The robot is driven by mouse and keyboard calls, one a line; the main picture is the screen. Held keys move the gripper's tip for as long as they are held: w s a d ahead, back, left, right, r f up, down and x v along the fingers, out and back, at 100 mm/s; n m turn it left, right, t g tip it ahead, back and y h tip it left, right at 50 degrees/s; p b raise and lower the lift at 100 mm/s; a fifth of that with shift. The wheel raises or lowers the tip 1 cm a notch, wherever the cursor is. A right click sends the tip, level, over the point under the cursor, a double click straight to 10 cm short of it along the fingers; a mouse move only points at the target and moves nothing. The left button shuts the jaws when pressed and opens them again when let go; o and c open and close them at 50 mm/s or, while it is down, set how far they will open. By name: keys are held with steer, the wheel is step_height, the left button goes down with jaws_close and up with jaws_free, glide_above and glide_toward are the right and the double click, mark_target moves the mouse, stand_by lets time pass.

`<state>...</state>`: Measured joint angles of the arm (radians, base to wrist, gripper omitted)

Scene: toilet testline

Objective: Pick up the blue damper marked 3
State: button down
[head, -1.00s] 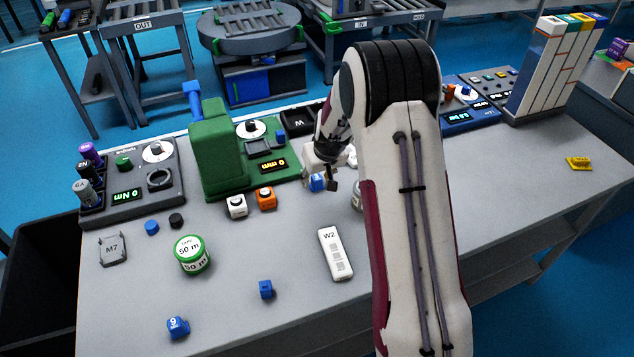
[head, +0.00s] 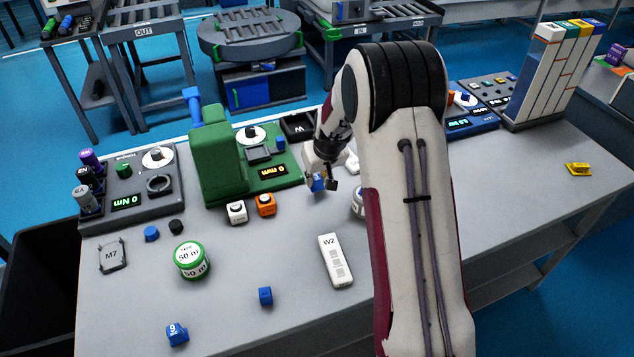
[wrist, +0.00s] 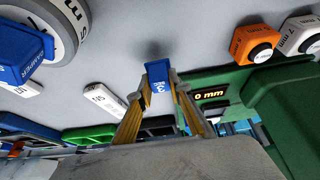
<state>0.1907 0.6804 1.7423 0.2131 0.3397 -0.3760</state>
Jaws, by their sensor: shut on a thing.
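The blue damper marked 3 (wrist: 158,72) is between the two fingertips of my gripper (wrist: 161,88) in the wrist view, with its white 3 facing the camera. My gripper is shut on it. In the head view my gripper (head: 322,180) is over the middle of the bench, in front of the green gauge, and part of the blue damper (head: 317,184) shows at its tips. A second blue damper (wrist: 22,50), its number not readable, is at the upper left of the wrist view. A blue damper marked 9 (head: 177,333) lies at the bench's front left.
The green gauge (head: 222,150) stands behind and left of my gripper. White (head: 236,212) and orange (head: 265,204) blocks are at its front. The bench's right side is mostly clear.

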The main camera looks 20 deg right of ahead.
mark_target(317, 177)
step_height(317, 177, up, 8)
steer(key=shift+f, duration=0.1)
stand_by(0.4)
